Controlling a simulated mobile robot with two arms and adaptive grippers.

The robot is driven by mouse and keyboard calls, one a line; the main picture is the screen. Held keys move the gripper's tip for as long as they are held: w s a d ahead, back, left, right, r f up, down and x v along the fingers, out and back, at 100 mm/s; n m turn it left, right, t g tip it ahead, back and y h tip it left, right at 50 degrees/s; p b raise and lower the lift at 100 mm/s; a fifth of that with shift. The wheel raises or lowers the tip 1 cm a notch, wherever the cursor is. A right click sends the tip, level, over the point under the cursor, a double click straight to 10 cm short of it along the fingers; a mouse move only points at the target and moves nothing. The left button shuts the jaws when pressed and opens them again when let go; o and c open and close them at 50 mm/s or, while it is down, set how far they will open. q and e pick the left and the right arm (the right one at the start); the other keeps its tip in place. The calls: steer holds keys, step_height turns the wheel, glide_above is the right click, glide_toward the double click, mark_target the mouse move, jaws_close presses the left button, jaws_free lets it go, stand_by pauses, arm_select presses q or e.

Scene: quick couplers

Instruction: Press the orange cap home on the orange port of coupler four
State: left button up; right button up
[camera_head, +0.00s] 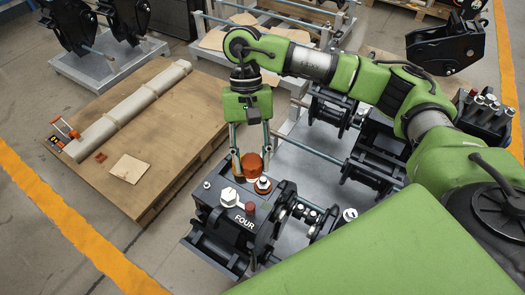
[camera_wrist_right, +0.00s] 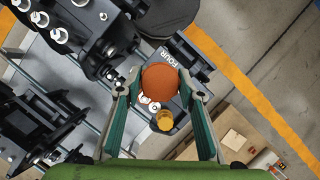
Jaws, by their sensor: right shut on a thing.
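The orange cap (camera_head: 252,163) is a short round cap held between the two fingers of my right gripper (camera_head: 251,156). In the wrist view the cap (camera_wrist_right: 160,83) sits between both fingertips, which close on its sides. Coupler four (camera_head: 243,221) is a dark block with the label FOUR on top. The cap looks raised and apart from that port, though the exact gap cannot be told. My left gripper is not in view.
More dark couplers (camera_head: 378,160) stand along the grey bench. A wooden pallet (camera_head: 170,120) with a long beam (camera_head: 130,110) lies at left.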

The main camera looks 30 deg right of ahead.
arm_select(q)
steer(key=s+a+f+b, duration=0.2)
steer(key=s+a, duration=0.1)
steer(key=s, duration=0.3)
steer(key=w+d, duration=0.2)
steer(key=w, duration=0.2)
arm_select(e)
steer(key=w+d+f+m+t+y, duration=0.1)
steer(key=w+d+f+m, duration=0.1)
steer(key=f+m, duration=0.1)
steer(key=w+d+f+m+t+b, duration=0.1)
steer(key=w+d+f+m, duration=0.1)
steer(key=f+m, duration=0.2)
steer(key=w+d+f+m+t+y+b, duration=0.1)
steer(key=w+d+f+m, duration=0.1)
steer(key=f, duration=0.4)
steer(key=shift+w+d+f+m+y, duration=0.15)
steer(key=shift+d+f+m, duration=0.1)
steer(key=shift+m, duration=0.3)
steer(key=shift+w+d+f+m+y, duration=0.1)
steer(key=shift+d+f+m+y, duration=0.1)
steer(key=shift+m, duration=0.35)
step_height(320, 180, down, 4)
steer(key=b, duration=0.4)
steer(key=shift+f, duration=0.1)
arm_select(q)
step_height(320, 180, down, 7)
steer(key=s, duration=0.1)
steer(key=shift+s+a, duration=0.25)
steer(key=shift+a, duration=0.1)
